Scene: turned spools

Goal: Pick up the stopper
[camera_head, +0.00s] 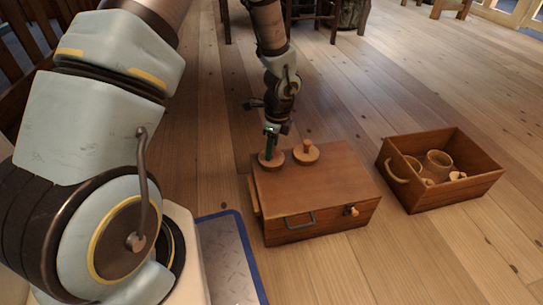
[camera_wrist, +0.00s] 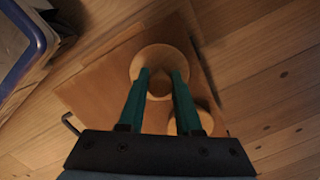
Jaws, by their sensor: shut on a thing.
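A wooden box (camera_head: 330,187) stands on the floor, with two round, light wooden stoppers at its top. My gripper (camera_head: 271,149) points down at the left stopper (camera_head: 268,163), its green fingers shut on the upright knob. In the wrist view the fingers of my gripper (camera_wrist: 161,76) sit on either side of that knob, above the wide disc of the left stopper (camera_wrist: 163,54). I cannot tell whether its disc touches the box top. The other stopper (camera_head: 306,156) stands upright on the box just to the right, and shows partly behind a finger in the wrist view (camera_wrist: 206,121).
The box has a dark metal handle (camera_head: 299,221) and a small knob (camera_head: 351,210) on its front. An open wooden crate (camera_head: 451,195) to the right holds cups (camera_head: 437,164) and small pieces. A blue-edged mat (camera_head: 229,258) lies left of the box. Floor between box and crate is clear.

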